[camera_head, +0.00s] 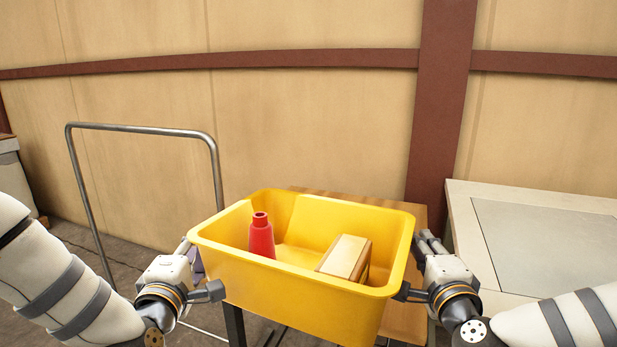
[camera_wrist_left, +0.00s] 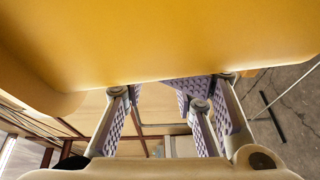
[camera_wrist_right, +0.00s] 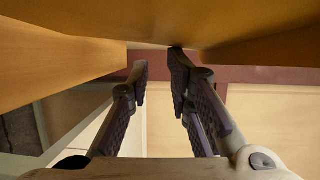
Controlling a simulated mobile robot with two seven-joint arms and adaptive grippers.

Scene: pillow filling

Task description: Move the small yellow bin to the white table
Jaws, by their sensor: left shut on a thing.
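The small yellow bin (camera_head: 290,290) is in the middle of the head view, roughly level, with a red bottle (camera_head: 261,238) and a tan box (camera_head: 345,257) inside. My left gripper (camera_head: 212,291) is at its left wall and shut on it; its fingers (camera_wrist_left: 165,95) reach up to the bin's yellow surface in the left wrist view. My right gripper (camera_head: 404,292) is at the right wall; its fingers (camera_wrist_right: 157,62) are a small gap apart under the bin, and their grip is unclear. The white table (camera_head: 462,225) is at the right.
A wooden-topped table (camera_head: 405,325) is behind and partly under the bin in the picture; whether they touch is hidden. A grey metal rail frame (camera_head: 140,129) stands at the left. The white table's grey top (camera_head: 550,245) looks clear. A brown post (camera_head: 440,110) rises behind.

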